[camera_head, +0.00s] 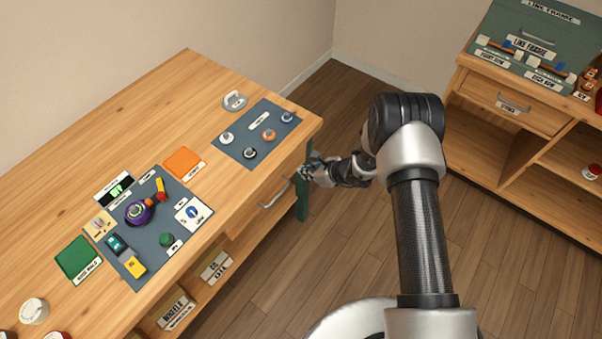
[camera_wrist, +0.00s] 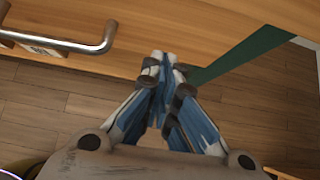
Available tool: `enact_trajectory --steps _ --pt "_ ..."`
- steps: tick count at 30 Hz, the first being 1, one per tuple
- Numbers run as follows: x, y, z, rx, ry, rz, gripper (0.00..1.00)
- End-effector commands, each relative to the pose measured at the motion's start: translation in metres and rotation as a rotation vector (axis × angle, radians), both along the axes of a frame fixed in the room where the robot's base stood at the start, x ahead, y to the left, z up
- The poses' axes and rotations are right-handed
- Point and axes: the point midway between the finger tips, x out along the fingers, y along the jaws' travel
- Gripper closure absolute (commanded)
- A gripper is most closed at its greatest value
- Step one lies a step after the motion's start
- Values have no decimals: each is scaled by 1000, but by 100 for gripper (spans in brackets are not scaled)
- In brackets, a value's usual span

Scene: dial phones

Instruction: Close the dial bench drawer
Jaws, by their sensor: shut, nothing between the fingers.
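The dial bench (camera_head: 110,120) is a wooden bench on the left in the head view. Its drawer (camera_head: 255,207) is in the front face near the right end and has a metal bar handle (camera_head: 273,196). The drawer front looks close to flush; I cannot tell whether a small gap is left. In the wrist view the drawer front (camera_wrist: 200,30) fills the top and the handle (camera_wrist: 75,45) is at upper left. My gripper (camera_wrist: 166,60) is shut and empty, its fingertips at the wood to the right of the handle. Contact is unclear. My gripper (camera_head: 306,171) is also beside the drawer's right end in the head view.
A green bench leg (camera_head: 303,195) stands just below my gripper. The blue-grey mats (camera_head: 228,140) on the bench top hold dials and small parts. Labelled boxes (camera_head: 216,266) sit on the lower shelf. A second wooden bench (camera_head: 500,150) is at right, with open floor between.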

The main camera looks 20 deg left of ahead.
Motion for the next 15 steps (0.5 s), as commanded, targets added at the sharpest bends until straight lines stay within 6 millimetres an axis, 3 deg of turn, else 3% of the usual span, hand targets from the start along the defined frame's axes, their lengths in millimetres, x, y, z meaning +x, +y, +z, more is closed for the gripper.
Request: enact_trajectory --steps 2,6,15 --pt "3 -17 -1 -2 1 -4 100" --pt "-8 -39 31 -3 3 -4 100" --pt "-23 -73 64 -5 4 -2 100"
